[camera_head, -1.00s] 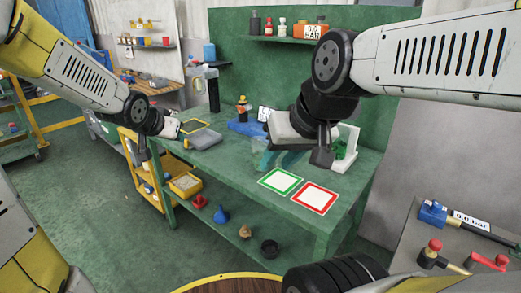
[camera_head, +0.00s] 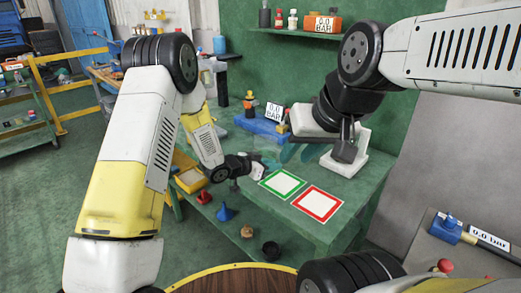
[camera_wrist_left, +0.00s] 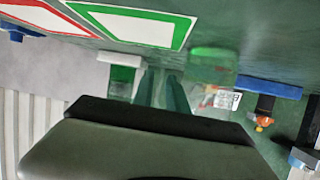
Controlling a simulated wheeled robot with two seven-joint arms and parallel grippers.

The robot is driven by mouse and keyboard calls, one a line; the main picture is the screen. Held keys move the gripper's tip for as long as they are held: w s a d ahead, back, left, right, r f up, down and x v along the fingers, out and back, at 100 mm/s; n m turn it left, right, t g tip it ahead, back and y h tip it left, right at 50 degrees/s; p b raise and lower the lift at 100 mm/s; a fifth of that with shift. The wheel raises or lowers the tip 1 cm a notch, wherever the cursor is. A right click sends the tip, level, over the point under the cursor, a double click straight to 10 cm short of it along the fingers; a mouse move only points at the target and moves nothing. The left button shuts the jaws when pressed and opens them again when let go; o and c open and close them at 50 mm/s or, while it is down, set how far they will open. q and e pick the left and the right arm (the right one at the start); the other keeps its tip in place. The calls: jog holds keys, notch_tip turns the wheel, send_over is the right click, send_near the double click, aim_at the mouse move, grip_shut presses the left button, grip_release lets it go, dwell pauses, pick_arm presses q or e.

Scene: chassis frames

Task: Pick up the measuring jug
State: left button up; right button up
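A translucent, green-tinted vessel (camera_wrist_left: 212,66), which looks like the measuring jug, stands on the green bench in the left wrist view, beside my left fingers. In the head view I cannot make it out clearly. My left gripper (camera_head: 266,168) is low over the bench, left of the green-framed square. In the left wrist view its two teal fingers (camera_wrist_left: 162,92) are apart with nothing visible between them; the jug is to their right.
Green-framed (camera_head: 283,183) and red-framed (camera_head: 317,203) squares mark the bench front. A white stand (camera_head: 345,165) is at the right. A blue base with a gauge sign (camera_head: 274,112) is at the back. A yellow bin (camera_head: 190,180) is at the left.

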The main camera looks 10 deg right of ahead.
pick_arm(q)
jog(key=x, duration=0.4)
jog(key=shift+w+d+f, duration=0.1)
jog(key=shift+w+f, duration=0.15)
jog(key=shift+w, duration=0.05)
grip_shut()
jog(key=shift+r, duration=0.1)
dwell(1.0)
